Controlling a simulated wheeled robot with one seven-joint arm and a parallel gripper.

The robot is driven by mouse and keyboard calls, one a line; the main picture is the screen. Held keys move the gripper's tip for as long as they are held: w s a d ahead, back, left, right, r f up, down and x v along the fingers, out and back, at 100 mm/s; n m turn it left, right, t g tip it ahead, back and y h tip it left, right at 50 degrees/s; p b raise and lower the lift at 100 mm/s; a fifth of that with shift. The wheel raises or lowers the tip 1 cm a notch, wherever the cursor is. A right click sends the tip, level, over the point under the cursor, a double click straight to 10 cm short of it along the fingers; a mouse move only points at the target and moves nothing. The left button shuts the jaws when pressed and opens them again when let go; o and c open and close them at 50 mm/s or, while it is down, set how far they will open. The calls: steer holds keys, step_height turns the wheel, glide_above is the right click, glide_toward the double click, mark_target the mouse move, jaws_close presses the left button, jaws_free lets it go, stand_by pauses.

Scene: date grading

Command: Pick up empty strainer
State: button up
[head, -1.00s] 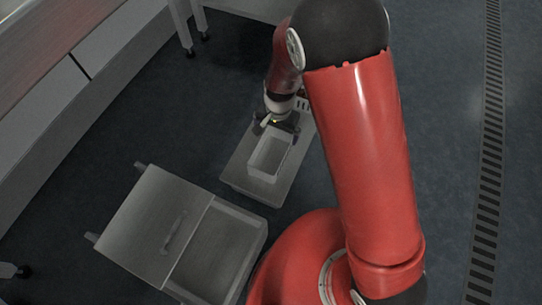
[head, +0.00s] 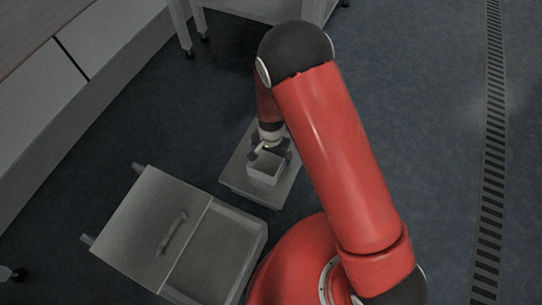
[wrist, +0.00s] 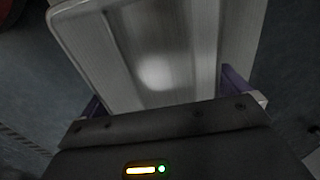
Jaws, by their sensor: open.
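The strainer looks like a small pale box with an open top (head: 262,178), standing on a low grey platform (head: 286,190) in the head view. No contents can be made out inside it. My gripper (head: 270,153) is open at the far end of the box, pointing down with its fingers spread to either side. In the wrist view, the pale box (wrist: 155,65) fills the space in front of my gripper (wrist: 165,96). Purple fingertips show left and right of it. Whether they touch the walls cannot be told.
A grey bin (head: 225,250) with a handled lid (head: 150,220) stands front left, close to the platform. A long pale counter (head: 45,110) runs along the left. A table leg (head: 181,30) stands at the back. Dark floor lies open beyond the platform, with a drain grate (head: 490,150) at right.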

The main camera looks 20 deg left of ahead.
steer(key=c, duration=0.8)
steer(key=shift+r, duration=0.15)
